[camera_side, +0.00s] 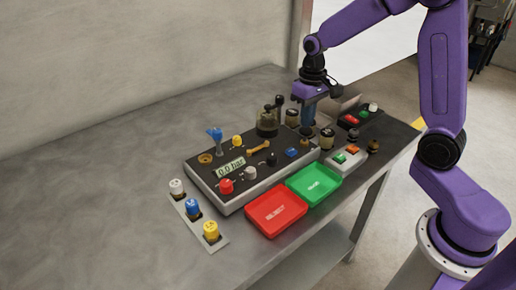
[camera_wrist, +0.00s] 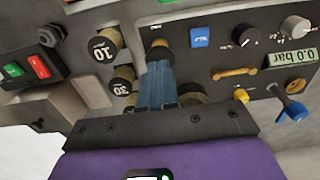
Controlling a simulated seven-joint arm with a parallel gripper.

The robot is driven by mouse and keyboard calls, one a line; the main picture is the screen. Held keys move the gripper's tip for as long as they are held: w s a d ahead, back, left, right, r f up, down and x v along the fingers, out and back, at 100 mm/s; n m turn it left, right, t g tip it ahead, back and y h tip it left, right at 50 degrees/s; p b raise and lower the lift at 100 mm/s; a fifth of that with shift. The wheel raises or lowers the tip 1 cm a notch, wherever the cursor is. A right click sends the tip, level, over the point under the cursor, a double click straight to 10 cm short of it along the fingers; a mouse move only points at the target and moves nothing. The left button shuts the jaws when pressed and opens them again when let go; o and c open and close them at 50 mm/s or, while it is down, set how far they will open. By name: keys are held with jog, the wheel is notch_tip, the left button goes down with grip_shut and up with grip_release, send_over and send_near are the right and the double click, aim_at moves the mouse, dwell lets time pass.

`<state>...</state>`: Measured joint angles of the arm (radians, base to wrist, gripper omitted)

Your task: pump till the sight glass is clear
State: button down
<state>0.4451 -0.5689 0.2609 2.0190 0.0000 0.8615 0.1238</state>
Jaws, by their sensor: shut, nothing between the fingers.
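My gripper (camera_side: 308,122) is shut and empty, pointing down over the far right end of the dark control panel (camera_side: 236,194). In the wrist view its blue fingers (camera_wrist: 158,68) end close to a dark, brass-coloured round fitting (camera_wrist: 158,48); I cannot tell whether they touch it. A glass-like jar (camera_side: 267,124) with a dark top stands at the panel's back edge, with a black-knobbed post beside it. It may be the sight glass and pump; its contents are too small to read. The pressure display (camera_side: 230,168) reads 0.0 bar, also in the wrist view (camera_wrist: 291,58).
A blue tap (camera_side: 215,137), a brass-yellow lever (camera_side: 259,146) and several knobs rise from the panel. Weights marked 10 (camera_wrist: 102,48) and 30 (camera_wrist: 120,88) stand close to my fingers. Red (camera_side: 276,213) and green (camera_side: 314,185) trays lie in front.

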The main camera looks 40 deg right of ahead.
jog(key=shift+f, duration=0.15)
jog(key=shift+f, duration=1.5)
jog(key=shift+r, duration=3.05)
jog(key=s+a+n, duration=0.3)
jog(key=s+n, duration=0.3)
jog(key=s, duration=0.8)
jog(key=s+a+n, duration=0.4)
jog(key=s+n, duration=0.2)
jog(key=s, duration=0.7)
jog(key=shift+s+n, duration=0.3)
jog(key=shift+s, duration=0.1)
jog(key=shift+r, duration=0.1)
